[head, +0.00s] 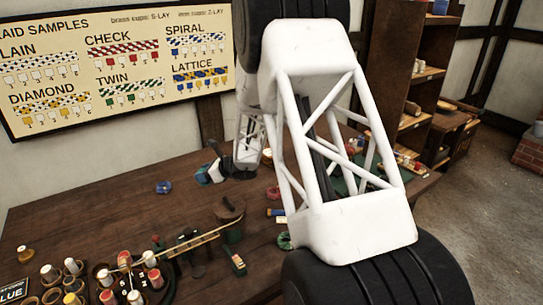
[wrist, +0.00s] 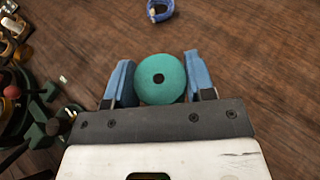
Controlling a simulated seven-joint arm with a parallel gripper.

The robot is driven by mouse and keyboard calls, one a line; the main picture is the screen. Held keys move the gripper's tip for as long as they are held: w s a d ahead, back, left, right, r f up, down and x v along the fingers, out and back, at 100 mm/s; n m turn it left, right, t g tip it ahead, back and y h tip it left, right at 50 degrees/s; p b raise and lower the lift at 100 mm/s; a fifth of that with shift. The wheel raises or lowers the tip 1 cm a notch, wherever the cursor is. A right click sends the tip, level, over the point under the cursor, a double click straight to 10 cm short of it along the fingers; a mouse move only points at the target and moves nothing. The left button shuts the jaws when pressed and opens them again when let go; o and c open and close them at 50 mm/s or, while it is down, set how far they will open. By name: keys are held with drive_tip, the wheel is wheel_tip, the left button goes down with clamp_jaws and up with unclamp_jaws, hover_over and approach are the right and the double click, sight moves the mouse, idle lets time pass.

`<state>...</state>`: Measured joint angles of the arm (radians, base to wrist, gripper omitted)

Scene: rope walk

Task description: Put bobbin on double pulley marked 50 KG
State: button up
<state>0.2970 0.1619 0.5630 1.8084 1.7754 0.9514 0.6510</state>
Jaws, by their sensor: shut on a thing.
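A green block-like item (head: 237,263) lies near the table's front. I cannot tell whether it is a pulley. No 50 KG marking is readable in either view.
A blue coil (head: 164,187) lies on bare wood, also in the wrist view (wrist: 160,11). My arm hides much of the right side.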

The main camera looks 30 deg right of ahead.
drive_tip(key=s+d+r+m+t+h, duration=0.1)
drive_tip(key=s+d, duration=0.1)
drive_tip(key=d, duration=0.7)
drive_tip(key=s+d+m+h, duration=0.1)
drive_tip(key=s+d, duration=0.2)
drive_tip(key=d, duration=0.6)
drive_tip(key=s+d+r+m+t+h, duration=0.1)
drive_tip(key=s+d+m, duration=0.1)
drive_tip(key=d, duration=0.7)
drive_tip(key=shift+s+r+t+h, duration=0.3)
drive_tip(key=shift+s+r+h, duration=0.05)
drive_tip(key=shift+s+h, duration=0.05)
drive_tip(key=shift+d, duration=0.1)
drive_tip(key=w+d, duration=0.2)
drive_tip(key=w, duration=0.2)
drive_tip(key=w+d+f, duration=0.1)
drive_tip(key=w+d, duration=0.1)
drive_tip(key=w, duration=0.3)
drive_tip(key=w+d, duration=0.3)
drive_tip(key=w, duration=0.2)
drive_tip(key=shift+w+f, duration=0.15)
drive_tip(key=shift+f, duration=0.1)
drive_tip(key=shift+f, duration=1.75)
drive_tip(key=shift+f, duration=0.1)
drive_tip(key=o, duration=0.9)
